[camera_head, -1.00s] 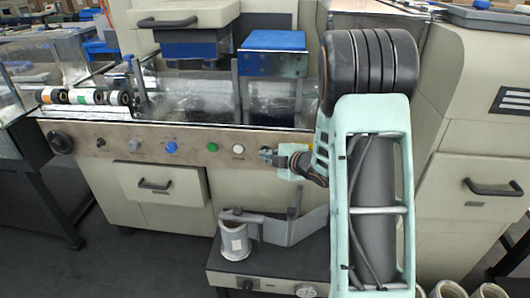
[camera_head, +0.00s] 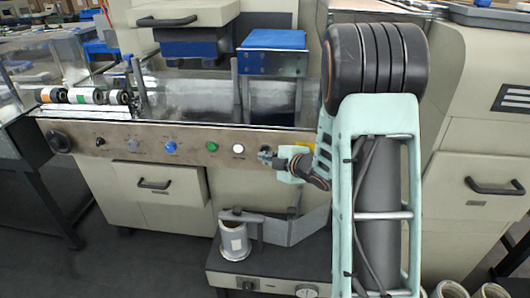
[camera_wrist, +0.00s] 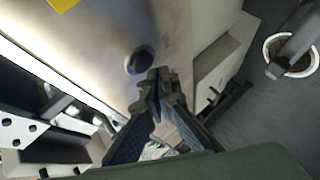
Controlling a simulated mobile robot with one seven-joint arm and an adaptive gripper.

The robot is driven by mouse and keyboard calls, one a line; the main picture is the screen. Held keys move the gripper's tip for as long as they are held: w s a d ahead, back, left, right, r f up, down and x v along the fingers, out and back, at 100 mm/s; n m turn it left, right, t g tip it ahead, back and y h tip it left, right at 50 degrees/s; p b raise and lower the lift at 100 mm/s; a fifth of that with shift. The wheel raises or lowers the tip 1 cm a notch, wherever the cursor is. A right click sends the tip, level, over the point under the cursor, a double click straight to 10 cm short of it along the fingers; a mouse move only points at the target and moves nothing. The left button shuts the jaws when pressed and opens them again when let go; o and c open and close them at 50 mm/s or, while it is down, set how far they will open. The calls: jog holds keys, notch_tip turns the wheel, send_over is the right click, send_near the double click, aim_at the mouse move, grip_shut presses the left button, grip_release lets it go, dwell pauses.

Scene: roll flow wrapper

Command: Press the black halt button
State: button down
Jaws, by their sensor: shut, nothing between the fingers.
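A round black button (camera_wrist: 139,59) stands out from the metal panel in the wrist view. My gripper (camera_wrist: 160,76) is shut and empty, with its fingertips just below and right of that button in the picture. I cannot tell whether they touch it. In the head view my gripper (camera_head: 266,156) is in front of the panel, right of the white button (camera_head: 238,149). It seems to hide the black button there.
The panel (camera_head: 190,136) also carries green (camera_head: 211,147), blue (camera_head: 170,147) and grey (camera_head: 132,146) controls, a small black knob (camera_head: 100,142) and a large one (camera_head: 61,141). A yellow patch (camera_head: 304,140) is behind my wrist. A roll unit (camera_head: 234,240) stands below.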

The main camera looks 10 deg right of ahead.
jog(key=s, duration=0.1)
jog(key=s+a+b, duration=0.1)
jog(key=s, duration=0.2)
jog(key=shift+s+a+b, duration=0.25)
jog(key=shift+s+b, duration=0.1)
jog(key=shift+s, duration=0.05)
dwell(0.5)
